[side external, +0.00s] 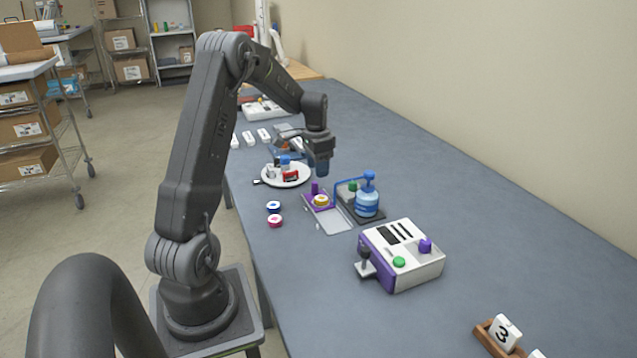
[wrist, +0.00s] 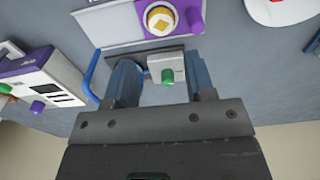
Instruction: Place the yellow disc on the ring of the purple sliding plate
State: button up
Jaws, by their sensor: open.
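The yellow disc (side external: 321,200) lies on the purple sliding plate (side external: 309,205), at the end of a pale grey track. My gripper (side external: 321,168) is above and behind the plate, clear of the disc. In the wrist view its fingers (wrist: 163,82) are apart with nothing held, and a green knob shows between them.
A blue-topped press (side external: 367,203) stands right of the plate. A white-and-purple machine (side external: 404,255) is nearer. Blue (side external: 273,207) and pink (side external: 275,221) discs lie left. A white plate with items (side external: 303,180) is behind.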

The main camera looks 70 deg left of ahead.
jog(key=s+d+r+t+y, duration=0.1)
jog(key=d+r, duration=0.6)
jog(key=d, duration=0.4)
jog(key=s+d+r+t, duration=0.1)
jog(key=s+d+r, duration=0.1)
jog(key=d+r, duration=0.7)
jog(key=s+d+f+t+h, duration=0.1)
jog(key=s+d+t, duration=0.2)
jog(key=s+d, duration=0.9)
jog(key=d, duration=0.3)
jog(key=shift+d+f, duration=0.2)
jog(key=shift+f, duration=0.1)
